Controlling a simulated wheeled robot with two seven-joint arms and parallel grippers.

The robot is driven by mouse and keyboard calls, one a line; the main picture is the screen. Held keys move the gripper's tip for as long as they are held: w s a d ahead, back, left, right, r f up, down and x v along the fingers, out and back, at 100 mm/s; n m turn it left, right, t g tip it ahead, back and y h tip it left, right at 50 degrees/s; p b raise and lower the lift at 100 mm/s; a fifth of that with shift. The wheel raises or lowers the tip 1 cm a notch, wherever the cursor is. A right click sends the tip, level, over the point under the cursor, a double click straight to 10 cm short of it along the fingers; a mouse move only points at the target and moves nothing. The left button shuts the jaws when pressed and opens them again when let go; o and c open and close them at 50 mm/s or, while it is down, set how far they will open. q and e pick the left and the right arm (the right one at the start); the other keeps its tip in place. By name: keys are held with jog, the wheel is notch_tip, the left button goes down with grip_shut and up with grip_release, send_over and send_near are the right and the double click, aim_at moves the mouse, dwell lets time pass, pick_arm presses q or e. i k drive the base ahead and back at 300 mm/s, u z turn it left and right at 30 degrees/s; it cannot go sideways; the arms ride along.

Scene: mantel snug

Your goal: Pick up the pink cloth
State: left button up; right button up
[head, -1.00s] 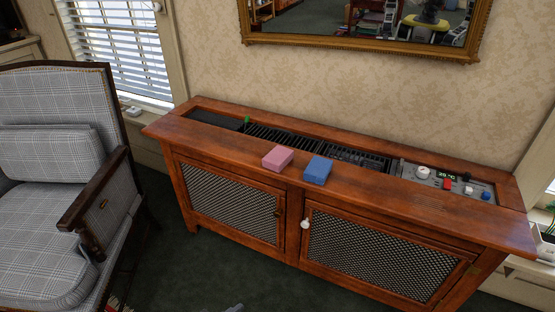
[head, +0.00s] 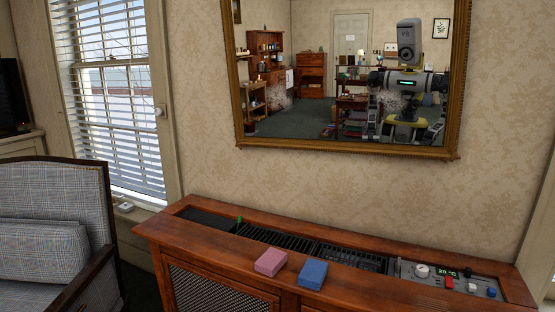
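The pink cloth (head: 270,262) is a small folded block. It lies on the front part of the wooden cabinet's top (head: 215,250), left of a similar blue cloth (head: 312,274). A narrow gap separates the two. Neither of my grippers is directly in view, and nothing touches the pink cloth. My reflection shows in the mirror, too small to read the gripper states.
A plaid armchair (head: 52,240) stands left of the cabinet. The cabinet top has dark vent grilles (head: 285,243) behind the cloths and a control panel (head: 450,282) with knobs at the right. A gold-framed mirror (head: 345,148) hangs above.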

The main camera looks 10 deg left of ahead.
aim_at(269, 262)
jog(key=i, duration=0.9)
jog(key=u, duration=0.3)
